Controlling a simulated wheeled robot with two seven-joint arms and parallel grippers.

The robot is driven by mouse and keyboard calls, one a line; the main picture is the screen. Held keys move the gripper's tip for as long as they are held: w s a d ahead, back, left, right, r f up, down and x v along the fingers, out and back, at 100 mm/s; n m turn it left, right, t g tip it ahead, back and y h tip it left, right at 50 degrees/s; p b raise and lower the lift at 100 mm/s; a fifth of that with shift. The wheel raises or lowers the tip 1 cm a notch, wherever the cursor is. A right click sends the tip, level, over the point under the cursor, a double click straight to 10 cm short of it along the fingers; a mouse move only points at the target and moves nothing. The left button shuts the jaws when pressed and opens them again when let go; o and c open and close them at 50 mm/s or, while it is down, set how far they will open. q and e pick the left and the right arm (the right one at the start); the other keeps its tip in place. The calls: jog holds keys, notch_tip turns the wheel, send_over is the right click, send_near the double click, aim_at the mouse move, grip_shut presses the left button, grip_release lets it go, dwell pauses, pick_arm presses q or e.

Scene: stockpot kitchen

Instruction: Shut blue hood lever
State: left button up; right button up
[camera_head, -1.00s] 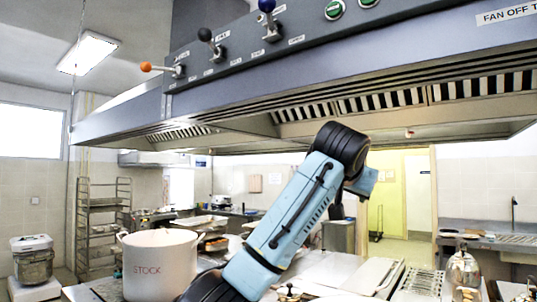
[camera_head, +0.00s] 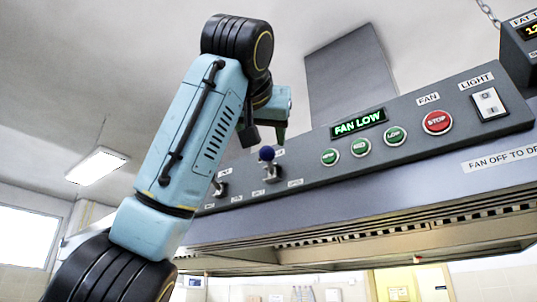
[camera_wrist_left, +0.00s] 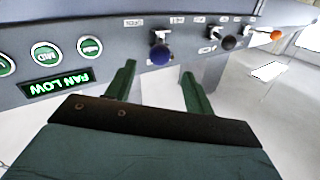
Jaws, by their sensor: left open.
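The blue hood lever (camera_head: 267,154) is on the sloped grey control panel, its ball knob at the upper end of a short metal stem. In the left wrist view, which shows the panel upside down, the blue knob (camera_wrist_left: 160,55) lies just beyond the fingertips, roughly between them. My left gripper (camera_head: 282,134) is up near the panel, just above and right of the knob in the head view. In the wrist view its two green fingers (camera_wrist_left: 158,80) are spread apart with nothing between them. I cannot tell whether they touch the knob. My right gripper is not in view.
A black-knobbed lever (camera_wrist_left: 229,43) and an orange-knobbed lever (camera_wrist_left: 276,35) sit along the same panel. Several green fan buttons (camera_head: 360,147), a red stop button (camera_head: 437,122), a light switch (camera_head: 489,103) and a lit FAN LOW display (camera_head: 358,123) are to the right.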

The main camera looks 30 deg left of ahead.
aim_at(268, 159)
pick_arm(q)
jog(key=p+x, duration=0.3)
jog(key=x, duration=0.7)
jog(key=shift+a, duration=0.1)
grip_shut()
